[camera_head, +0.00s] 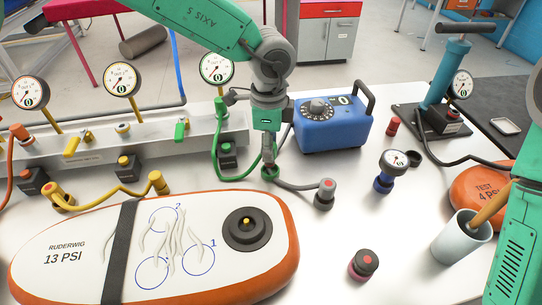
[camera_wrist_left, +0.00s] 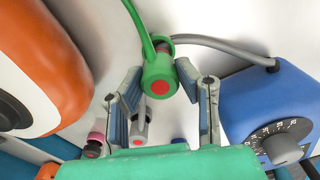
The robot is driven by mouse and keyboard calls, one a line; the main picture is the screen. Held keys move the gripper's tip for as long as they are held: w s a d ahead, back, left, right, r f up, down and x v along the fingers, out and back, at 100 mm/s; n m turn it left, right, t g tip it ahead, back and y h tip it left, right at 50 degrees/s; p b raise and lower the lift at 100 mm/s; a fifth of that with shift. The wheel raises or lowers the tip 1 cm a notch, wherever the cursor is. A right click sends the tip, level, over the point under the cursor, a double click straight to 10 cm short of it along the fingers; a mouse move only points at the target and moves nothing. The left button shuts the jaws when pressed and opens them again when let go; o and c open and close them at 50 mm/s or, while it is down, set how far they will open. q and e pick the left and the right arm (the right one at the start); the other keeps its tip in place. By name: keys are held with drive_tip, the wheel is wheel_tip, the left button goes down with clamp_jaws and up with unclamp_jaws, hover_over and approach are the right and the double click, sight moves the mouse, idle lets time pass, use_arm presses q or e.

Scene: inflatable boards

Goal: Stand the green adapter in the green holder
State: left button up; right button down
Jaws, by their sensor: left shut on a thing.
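My left gripper (camera_head: 268,165) is shut on the green adapter (camera_head: 270,173), which hangs from the green hose above the white table. In the left wrist view the adapter (camera_wrist_left: 160,80) is a green cylinder with a red centre, between the two fingers (camera_wrist_left: 162,98). The green holder (camera_head: 228,160) is a dark block with a green top, standing in front of the grey manifold, left of the gripper. The adapter is apart from it. My right forearm shows at the right edge; its gripper is out of view.
An orange-and-white board (camera_head: 65,215) fills the front left. A grey adapter (camera_head: 325,194) stands right of the gripper, and a blue pump box (camera_head: 331,122) behind it.

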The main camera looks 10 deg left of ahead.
use_arm(q)
drive_tip(key=f, duration=0.2)
drive_tip(key=shift+a+f, duration=0.2)
drive_tip(key=shift+f, duration=0.15)
drive_tip(key=shift+d, duration=0.45)
drive_tip(key=o, duration=1.1)
drive_tip(key=shift+d, duration=0.1)
drive_tip(key=shift+a, duration=0.4)
drive_tip(key=shift+r, duration=0.35)
drive_tip(key=r, duration=0.7)
drive_tip(key=r+p, duration=0.1)
drive_tip(key=r, duration=0.2)
drive_tip(key=shift+d+r, duration=0.25)
drive_tip(key=shift+r, duration=0.1)
drive_tip(key=shift+a+r, duration=0.2)
drive_tip(key=shift+r, duration=0.2)
drive_tip(key=shift+s+d, duration=0.1)
